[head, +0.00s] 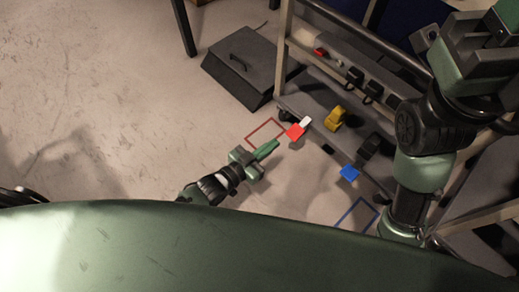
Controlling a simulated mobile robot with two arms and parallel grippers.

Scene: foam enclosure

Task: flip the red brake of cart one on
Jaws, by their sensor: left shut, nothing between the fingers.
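The red brake (296,132) is a small red pedal at the near left corner of the cart (325,100), low by the floor, with a white piece beside it. My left gripper (270,148) is shut and empty, its green fingertips just left of and below the red brake in the picture, with a small gap seen between them. My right gripper (470,40) is high at the upper right, in front of the cart; its fingers are partly out of frame. I cannot tell whether the brake is on or off.
A blue pedal (349,173) sits further right on the cart's near edge. A red outline (265,132) and a blue outline (357,213) mark the floor. The lower shelf holds a yellow object (335,117) and dark items. A dark box (243,66) stands left of the cart; the floor further left is clear.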

